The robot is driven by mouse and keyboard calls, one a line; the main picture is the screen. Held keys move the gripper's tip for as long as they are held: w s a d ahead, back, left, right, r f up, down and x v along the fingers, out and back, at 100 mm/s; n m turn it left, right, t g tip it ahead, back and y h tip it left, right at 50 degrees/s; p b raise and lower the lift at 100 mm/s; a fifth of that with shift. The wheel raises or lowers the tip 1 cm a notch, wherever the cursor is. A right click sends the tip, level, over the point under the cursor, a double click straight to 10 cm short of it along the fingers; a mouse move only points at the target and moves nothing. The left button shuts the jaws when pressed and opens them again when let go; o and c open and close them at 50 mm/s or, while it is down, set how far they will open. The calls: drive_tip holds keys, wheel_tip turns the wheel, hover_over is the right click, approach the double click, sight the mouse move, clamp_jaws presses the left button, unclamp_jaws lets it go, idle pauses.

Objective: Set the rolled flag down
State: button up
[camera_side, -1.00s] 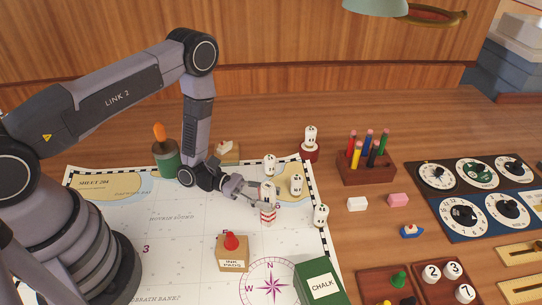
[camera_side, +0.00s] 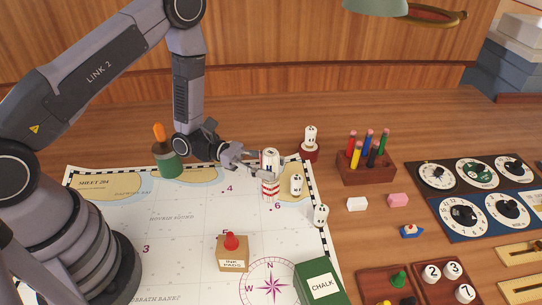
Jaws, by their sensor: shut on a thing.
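The rolled flag (camera_side: 270,187) is a small upright roll with red and white stripes at its lower part. My gripper (camera_side: 266,173) is shut on it from the left, near the top right of the chart. A pale roll with dark marks (camera_side: 269,157) shows just above my fingers. I cannot tell whether it is the flag's top or a separate roll behind it. Other pale rolls stand nearby: one on the chart (camera_side: 296,184), one at its right edge (camera_side: 320,214), and one in a red-brown stand (camera_side: 310,153). Whether the flag's lower end touches the chart is unclear.
The chart (camera_side: 185,245) has clear room at left and centre. A box with a red knob (camera_side: 232,254) and a green chalk box (camera_side: 320,284) stand nearer. A green pot with an orange handle (camera_side: 167,160) stands behind left; a pencil block (camera_side: 366,168) stands right.

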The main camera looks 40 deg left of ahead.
drive_tip(key=d+r+m+g, duration=0.2)
drive_tip(key=d+g, duration=0.2)
drive_tip(key=d, duration=0.2)
drive_tip(key=d+r+m+g, duration=0.2)
drive_tip(key=d+m+g, duration=0.1)
drive_tip(key=d, duration=0.2)
drive_tip(key=shift+g, duration=0.4)
drive_tip(key=shift+w+d+f, duration=1.5)
drive_tip(key=shift+w+f, duration=0.25)
drive_tip(key=shift+f, duration=0.45)
drive_tip(key=shift+w+d+f, duration=1.55)
drive_tip(key=shift+w+f, duration=0.15)
drive_tip(key=shift+f, duration=0.5)
drive_tip(key=shift+w+d+f, duration=1.5)
drive_tip(key=shift+w+f, duration=0.25)
drive_tip(key=shift+f, duration=0.45)
drive_tip(key=shift+f, duration=0.1)
drive_tip(key=o, duration=1.2)
